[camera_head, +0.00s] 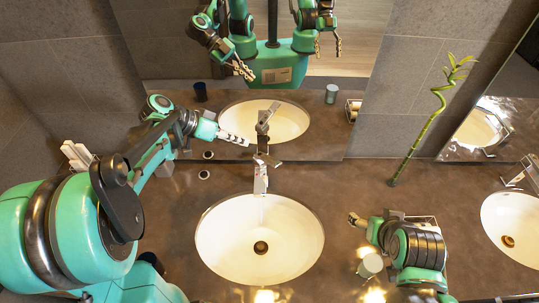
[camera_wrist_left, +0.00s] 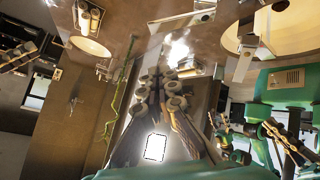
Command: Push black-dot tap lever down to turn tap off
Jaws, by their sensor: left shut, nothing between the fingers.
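The metal tap (camera_head: 261,182) stands behind the middle white basin (camera_head: 212,240). Its lever (camera_head: 267,160) is on top of the tap, near the mirror; the black dot cannot be made out. My left gripper (camera_head: 246,141) is shut and empty, reaching in from the left just behind and left of the lever in the head view. Whether it touches the lever is unclear. Its fingers (camera_wrist_left: 160,88) fill the middle of the left wrist view. My right gripper (camera_head: 357,220) is low at the right of the basin; its finger opening is not clear.
A mirror (camera_head: 170,60) behind the counter repeats the tap, a basin and my body. A tall green stalk (camera_head: 425,127) stands right of the tap. A pale cup (camera_head: 371,265) is beside my right arm. A second basin (camera_head: 508,215) is at the far right. White blocky items (camera_head: 76,154) lie far left.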

